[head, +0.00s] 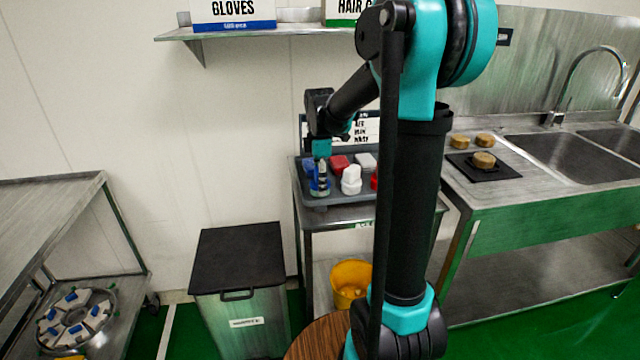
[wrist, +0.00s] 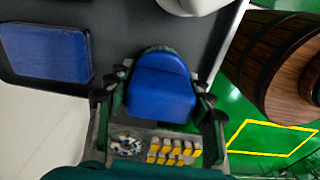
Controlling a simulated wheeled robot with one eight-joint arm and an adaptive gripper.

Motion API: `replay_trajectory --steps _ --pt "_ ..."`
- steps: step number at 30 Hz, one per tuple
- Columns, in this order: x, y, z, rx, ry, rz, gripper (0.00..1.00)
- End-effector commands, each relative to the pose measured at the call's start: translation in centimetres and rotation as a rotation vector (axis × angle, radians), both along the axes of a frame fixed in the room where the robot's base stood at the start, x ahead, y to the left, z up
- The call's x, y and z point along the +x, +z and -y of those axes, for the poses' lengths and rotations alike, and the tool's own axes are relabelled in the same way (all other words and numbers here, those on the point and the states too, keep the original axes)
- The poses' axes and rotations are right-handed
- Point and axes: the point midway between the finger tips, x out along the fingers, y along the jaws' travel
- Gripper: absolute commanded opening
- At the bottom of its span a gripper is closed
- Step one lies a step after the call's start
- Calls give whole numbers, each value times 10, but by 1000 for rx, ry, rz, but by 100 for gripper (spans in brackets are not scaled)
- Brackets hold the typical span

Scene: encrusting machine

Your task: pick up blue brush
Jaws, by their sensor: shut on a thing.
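The blue brush (wrist: 160,88) is between the two fingers of my gripper (wrist: 158,100) in the wrist view. The fingers are shut on its sides, and its rounded blue top faces the camera. In the head view my gripper (head: 320,182) is at the left front of the grey tray (head: 340,197), pointing down. The brush is mostly hidden there by the fingers. I cannot tell whether its underside touches the tray. A second blue block (wrist: 45,52) lies apart on the tray, to the left in the wrist view.
The tray also holds red (head: 339,163) and white (head: 351,180) brushes close to the right of my gripper. A dark-lidded bin (head: 240,258) stands at the lower left. A yellow bucket (head: 350,280) is below the tray's stand. A sink (head: 570,158) is at the right.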

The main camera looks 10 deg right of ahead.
Motion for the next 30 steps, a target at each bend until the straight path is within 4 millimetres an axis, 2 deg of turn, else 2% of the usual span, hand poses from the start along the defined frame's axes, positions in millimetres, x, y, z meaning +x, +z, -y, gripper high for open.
replay_trajectory --steps 5,8,15,21,25,30 --pt "0 18 0 0 0 0 14" --pt "0 38 0 0 0 0 14" --pt "0 106 0 0 0 0 14" --pt "0 154 0 0 0 0 14" --pt "0 176 0 0 0 0 14" --pt "0 192 0 0 0 0 14"
